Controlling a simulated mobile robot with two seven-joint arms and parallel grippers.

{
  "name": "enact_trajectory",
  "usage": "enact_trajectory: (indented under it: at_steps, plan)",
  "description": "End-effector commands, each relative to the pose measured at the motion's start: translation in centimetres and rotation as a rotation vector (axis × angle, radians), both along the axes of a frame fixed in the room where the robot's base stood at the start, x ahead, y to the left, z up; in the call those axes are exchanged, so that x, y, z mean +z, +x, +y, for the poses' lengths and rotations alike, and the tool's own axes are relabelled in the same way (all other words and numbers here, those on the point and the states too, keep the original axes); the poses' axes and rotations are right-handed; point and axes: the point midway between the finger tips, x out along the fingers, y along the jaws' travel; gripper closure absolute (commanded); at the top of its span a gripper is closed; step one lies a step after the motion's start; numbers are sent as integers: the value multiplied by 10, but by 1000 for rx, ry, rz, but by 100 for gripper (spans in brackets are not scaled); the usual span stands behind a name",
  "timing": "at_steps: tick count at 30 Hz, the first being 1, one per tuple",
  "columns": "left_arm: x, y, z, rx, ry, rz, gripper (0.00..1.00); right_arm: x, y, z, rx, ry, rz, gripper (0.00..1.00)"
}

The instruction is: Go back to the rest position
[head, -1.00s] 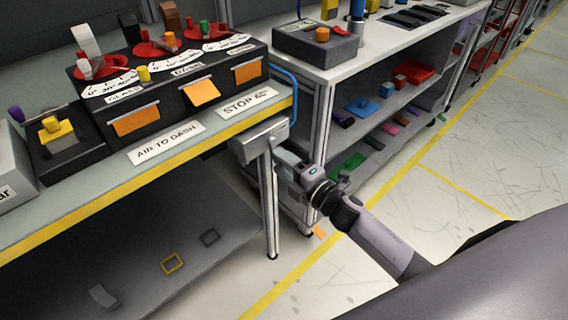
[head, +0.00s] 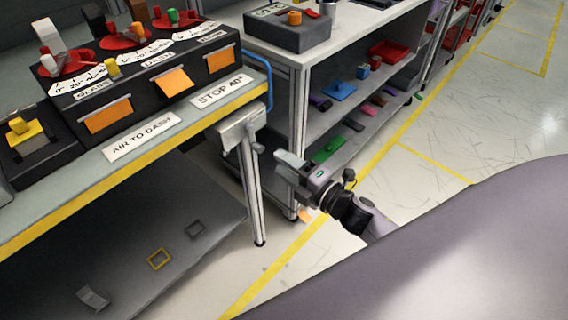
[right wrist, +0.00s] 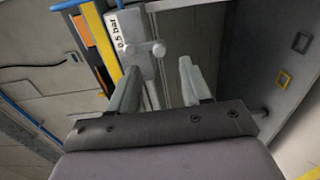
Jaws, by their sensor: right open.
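My right gripper (head: 287,168) is open and empty in the head view, held in the air to the right of the workbench's corner leg. In the right wrist view its two fingers (right wrist: 158,85) stand apart with nothing between them. Beyond them is a grey box labelled "0.5 bar" (right wrist: 128,45), which also shows under the bench corner in the head view (head: 240,125). The dashboard module (head: 150,90), with red dials and orange flaps, stands on the workbench (head: 60,215). My left gripper is not in view.
A white-topped shelf rack (head: 350,45) holding several coloured parts stands behind my right gripper. A blue hose (head: 266,75) curves at the bench corner. A yellow frame (head: 159,259) lies below the bench. The floor (head: 480,110) at right is open.

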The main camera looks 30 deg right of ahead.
Motion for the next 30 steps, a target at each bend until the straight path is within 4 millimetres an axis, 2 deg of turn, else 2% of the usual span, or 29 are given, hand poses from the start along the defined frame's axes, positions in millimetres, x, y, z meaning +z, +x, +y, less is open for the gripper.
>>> enact_trajectory:
  at_steps: [8,11,14,18,24,27,30]
  plan:
    - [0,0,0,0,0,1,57,0,0,0,-1,3,2,52]
    - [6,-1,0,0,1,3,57,1,-7,1,-21,66,41,52]
    - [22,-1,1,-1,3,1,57,-2,-27,2,-87,249,160,52]
    - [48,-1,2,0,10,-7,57,-15,-76,5,-247,642,421,52]
    - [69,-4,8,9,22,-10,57,-33,-151,19,-489,1124,750,52]
    - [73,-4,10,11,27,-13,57,-37,-175,26,-569,1266,846,52]
    - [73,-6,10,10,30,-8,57,-40,-186,30,-611,1335,893,52]
